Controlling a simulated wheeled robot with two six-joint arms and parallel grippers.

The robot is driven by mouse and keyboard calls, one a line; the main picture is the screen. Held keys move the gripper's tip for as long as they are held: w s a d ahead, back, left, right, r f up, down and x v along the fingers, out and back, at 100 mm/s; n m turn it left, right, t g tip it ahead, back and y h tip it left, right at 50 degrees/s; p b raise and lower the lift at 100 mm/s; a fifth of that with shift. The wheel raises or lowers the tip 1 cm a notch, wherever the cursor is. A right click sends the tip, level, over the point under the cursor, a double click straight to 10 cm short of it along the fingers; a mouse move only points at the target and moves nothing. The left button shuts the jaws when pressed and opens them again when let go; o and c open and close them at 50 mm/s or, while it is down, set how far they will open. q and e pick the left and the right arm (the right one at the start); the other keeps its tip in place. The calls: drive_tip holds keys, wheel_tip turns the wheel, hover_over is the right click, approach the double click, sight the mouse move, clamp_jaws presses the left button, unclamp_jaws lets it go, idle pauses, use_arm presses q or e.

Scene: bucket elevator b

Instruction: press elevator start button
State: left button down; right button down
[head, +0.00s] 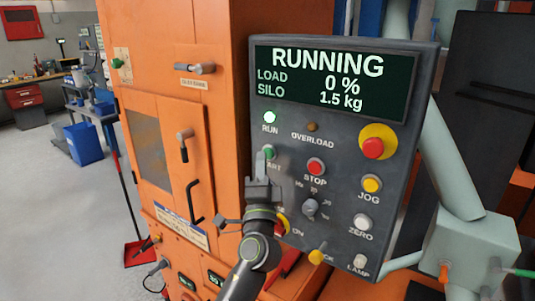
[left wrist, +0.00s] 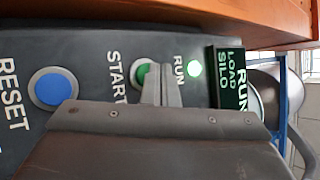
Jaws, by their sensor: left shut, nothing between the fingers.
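The green start button (head: 270,152) is on the grey control panel (head: 290,210), under the lit RUN lamp (head: 270,118). My left gripper (head: 264,157) is shut and empty, with its tips at this button and covering part of it and its label. In the left wrist view the green button (left wrist: 139,76) shows beside the closed fingertips (left wrist: 160,72); I cannot tell whether they touch it. The panel's display (head: 332,82) reads RUNNING, load 0 %, silo 1.5 kg. My right gripper is not in view.
A red STOP button (head: 316,166), a yellow JOG button (head: 372,184) and a red emergency knob (head: 373,148) are right of the start button. The blue RESET button (left wrist: 53,89) shows in the left wrist view. The orange cabinet (head: 219,125) has protruding handles. Open floor lies left.

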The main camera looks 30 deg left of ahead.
use_arm(q)
drive_tip(key=shift+s, duration=0.3)
drive_tip(key=s+p, duration=0.1)
drive_tip(key=s, duration=0.4)
drive_tip(key=shift+a, duration=0.2)
idle(0.8)
